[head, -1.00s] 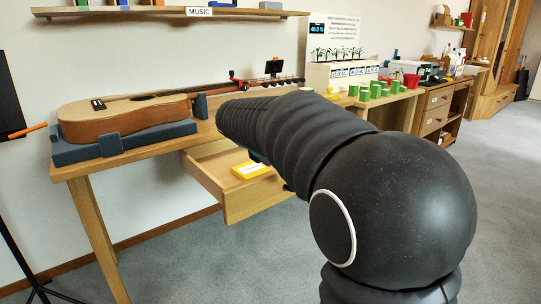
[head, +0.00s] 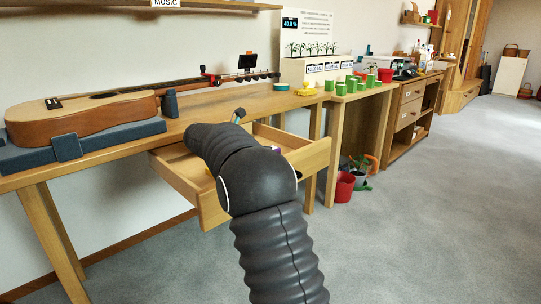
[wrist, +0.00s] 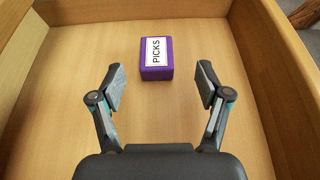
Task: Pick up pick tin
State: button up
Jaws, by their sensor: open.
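The pick tin (wrist: 157,59) is a small purple box with a white label reading PICKS. In the wrist view it lies on the floor of the open wooden drawer (wrist: 60,120), ahead of my gripper (wrist: 159,85). My gripper is open and empty, with one finger on each side of the line to the tin, and the tin is beyond the fingertips. In the head view only a bit of purple (head: 276,149) shows past my arm, and the arm hides most of the drawer's inside and my gripper.
The drawer's side walls (wrist: 285,65) rise close on both sides. A guitar (head: 80,118) lies on a blue-grey stand on the bench above. Green cups (head: 352,84) stand further right, and a red pot (head: 344,187) is on the floor.

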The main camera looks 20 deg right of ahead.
jog(key=shift+w+b+x, duration=0.1)
jog(key=shift+b+x, duration=0.15)
jog(key=shift+x, duration=1.95)
jog(key=shift+w+b+x, duration=0.15)
jog(key=shift+b+x, duration=0.1)
jog(key=shift+x, duration=1.9)
jog(key=shift+a, duration=0.15)
jog(key=c, duration=1.2)
